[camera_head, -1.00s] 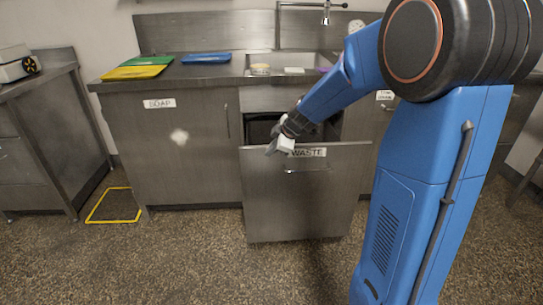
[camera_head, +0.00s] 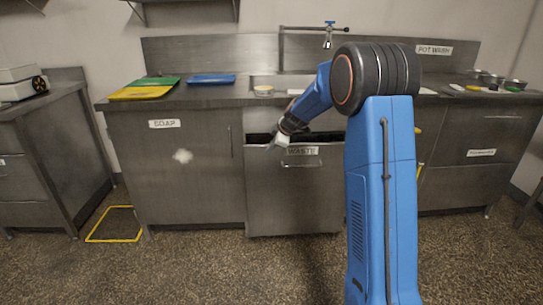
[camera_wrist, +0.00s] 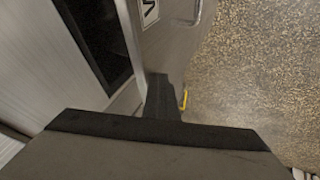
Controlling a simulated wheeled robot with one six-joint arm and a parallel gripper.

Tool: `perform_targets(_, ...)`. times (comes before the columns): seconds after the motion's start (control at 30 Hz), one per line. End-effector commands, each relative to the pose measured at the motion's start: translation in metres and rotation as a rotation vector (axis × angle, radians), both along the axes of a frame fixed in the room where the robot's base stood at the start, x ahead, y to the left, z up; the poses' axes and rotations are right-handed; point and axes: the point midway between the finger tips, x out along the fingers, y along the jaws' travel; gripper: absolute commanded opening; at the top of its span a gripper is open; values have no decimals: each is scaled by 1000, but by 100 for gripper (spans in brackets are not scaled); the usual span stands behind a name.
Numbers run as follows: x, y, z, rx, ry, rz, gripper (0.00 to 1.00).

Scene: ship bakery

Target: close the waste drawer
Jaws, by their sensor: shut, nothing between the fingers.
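The waste drawer (camera_head: 293,205) is a tall steel front under the counter, with a "WASTE" label (camera_head: 302,151) and a bar handle (camera_head: 302,165). It stands partly open; a narrow dark gap (camera_head: 260,138) shows behind its top edge. My gripper (camera_head: 274,144) is shut and empty at the drawer front's upper left. In the wrist view my gripper (camera_wrist: 160,97) lies against or close by the drawer front (camera_wrist: 165,45), with the dark drawer inside (camera_wrist: 98,35) to the left. I cannot tell whether it touches the front.
A soap cabinet (camera_head: 180,185) adjoins on the left, and a yellow floor frame (camera_head: 114,239) lies beyond it. Green and yellow boards (camera_head: 145,90), a blue board (camera_head: 211,79) and a tap (camera_head: 329,38) are above. The speckled floor (camera_head: 220,275) in front is clear.

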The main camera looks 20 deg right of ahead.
Motion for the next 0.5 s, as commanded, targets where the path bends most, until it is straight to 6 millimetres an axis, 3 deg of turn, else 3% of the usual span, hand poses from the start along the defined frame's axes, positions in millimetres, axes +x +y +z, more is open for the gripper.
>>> perform_targets(0.2, 37, -11, -1, 0, -1, 0, 0)
perform_targets(0.5, 70, -20, 0, 0, -1, 0, 0)
